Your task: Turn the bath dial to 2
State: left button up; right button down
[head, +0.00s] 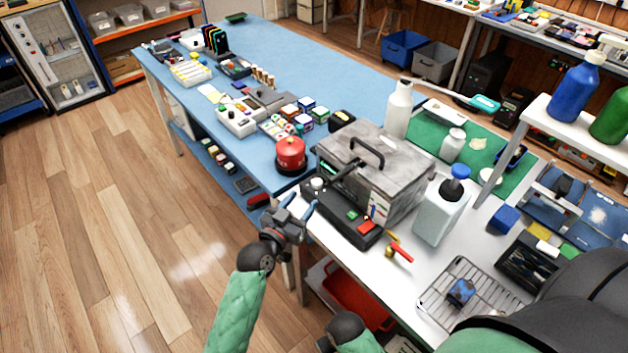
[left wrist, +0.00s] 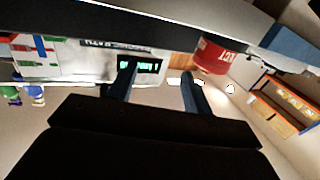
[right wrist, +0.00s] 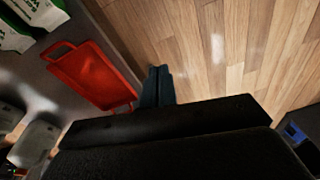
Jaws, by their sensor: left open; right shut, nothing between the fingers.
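The bath (head: 400,190) is a grey metal box with a black-handled lid on the white bench. Its black control panel (head: 340,212) faces the bench's front edge, with a green and a red button. A small pale knob, seemingly the dial (head: 317,184), sits at the panel's left end; its setting is too small to read. My left gripper (head: 301,203) is open and empty, just in front of that end. In the left wrist view, a green-lit display (left wrist: 145,66) shows behind the open fingers; the dial is not clear there. My right gripper (right wrist: 158,86) is shut and empty, low beside the bench.
A red round container (head: 291,152) stands left of the bath on the blue table. A blue-capped bottle (head: 440,210) stands right of it. A red-handled tool (head: 400,251) and a wire rack (head: 475,295) lie nearer. A red tray (right wrist: 95,75) is below the bench.

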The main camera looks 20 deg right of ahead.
aim_at(314, 186)
pick_arm(q)
jog(key=p+x, duration=0.2)
jog(key=x, duration=0.5)
jog(key=shift+w+d, duration=0.15)
jog(key=shift+w, duration=0.05)
pick_arm(e)
notch_tip(314, 186, down, 8)
jog(key=s, duration=0.1)
jog(key=shift+d+f, duration=0.25)
jog(key=shift+d, duration=0.15)
pick_arm(q)
jog(key=shift+c, duration=0.2)
jog(key=c, duration=0.9)
